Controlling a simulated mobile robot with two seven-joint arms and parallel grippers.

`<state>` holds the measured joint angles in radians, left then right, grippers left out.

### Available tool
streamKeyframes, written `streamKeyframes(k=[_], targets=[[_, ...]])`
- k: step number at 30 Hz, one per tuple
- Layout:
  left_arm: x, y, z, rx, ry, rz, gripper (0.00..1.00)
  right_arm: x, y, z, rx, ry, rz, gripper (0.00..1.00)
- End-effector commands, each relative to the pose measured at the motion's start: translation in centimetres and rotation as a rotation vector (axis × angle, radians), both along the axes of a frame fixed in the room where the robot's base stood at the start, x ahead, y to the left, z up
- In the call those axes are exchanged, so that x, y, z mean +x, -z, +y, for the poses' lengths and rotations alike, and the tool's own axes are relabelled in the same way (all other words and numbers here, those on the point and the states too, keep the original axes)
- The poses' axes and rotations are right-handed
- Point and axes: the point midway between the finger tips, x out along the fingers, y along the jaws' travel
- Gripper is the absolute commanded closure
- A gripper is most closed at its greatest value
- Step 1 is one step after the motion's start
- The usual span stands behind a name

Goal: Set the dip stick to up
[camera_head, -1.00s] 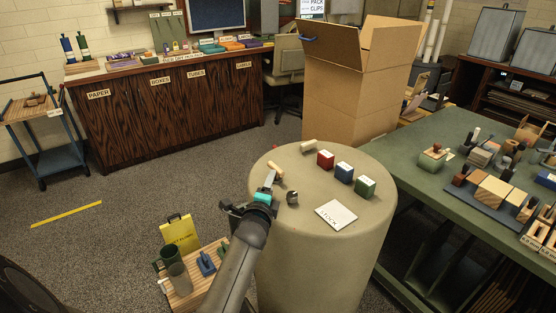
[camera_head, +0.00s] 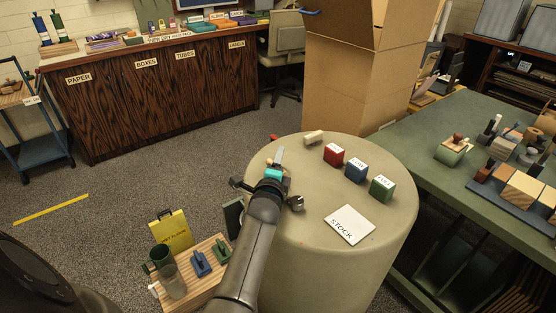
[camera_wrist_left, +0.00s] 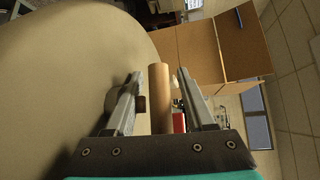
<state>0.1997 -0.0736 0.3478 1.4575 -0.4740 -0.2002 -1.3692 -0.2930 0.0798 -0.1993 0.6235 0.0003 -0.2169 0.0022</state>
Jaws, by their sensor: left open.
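The round drum (camera_head: 345,270) carries a pale wooden peg (camera_head: 314,137) at its back and a grey round knob (camera_head: 295,203) near its left edge. I cannot tell for sure which part is the dip stick. My left gripper (camera_head: 278,157) is over the drum's left edge, largely seen from behind. In the left wrist view its fingers (camera_wrist_left: 158,76) are open, with a wooden rod (camera_wrist_left: 159,100) showing between them and gaps on both sides. Whether the rod is within the fingers or beyond them is unclear. My right gripper is not in view.
Red (camera_head: 333,155), blue (camera_head: 356,170) and green (camera_head: 382,188) blocks and a STOCK card (camera_head: 349,225) lie on the drum to the gripper's right. A tall open carton (camera_head: 350,80) stands behind. A low wooden stand (camera_head: 205,290) is at lower left.

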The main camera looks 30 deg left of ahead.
Motion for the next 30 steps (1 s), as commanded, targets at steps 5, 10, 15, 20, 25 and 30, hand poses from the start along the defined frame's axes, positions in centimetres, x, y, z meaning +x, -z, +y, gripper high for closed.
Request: streamKeyframes(k=[5, 10, 15, 20, 25, 30], targets=[[0.0, 0.0, 0.0, 0.000, 0.000, 0.000, 0.48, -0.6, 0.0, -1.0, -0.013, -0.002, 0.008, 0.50], [0.0, 0.0, 0.0, 0.000, 0.000, 0.000, 0.67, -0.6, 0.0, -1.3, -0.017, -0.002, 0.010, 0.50], [0.0, 0.0, 0.0, 0.000, 0.000, 0.000, 0.86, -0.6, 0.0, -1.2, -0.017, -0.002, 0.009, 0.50], [0.0, 0.0, 0.0, 0.001, 0.000, 0.000, 1.00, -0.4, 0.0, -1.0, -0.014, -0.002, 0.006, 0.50], [0.0, 0.0, 0.0, 0.001, 0.000, 0.000, 1.00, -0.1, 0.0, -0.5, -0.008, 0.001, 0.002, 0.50], [0.0, 0.0, 0.0, 0.001, 0.000, 0.000, 1.00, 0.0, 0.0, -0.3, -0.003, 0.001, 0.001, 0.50]])
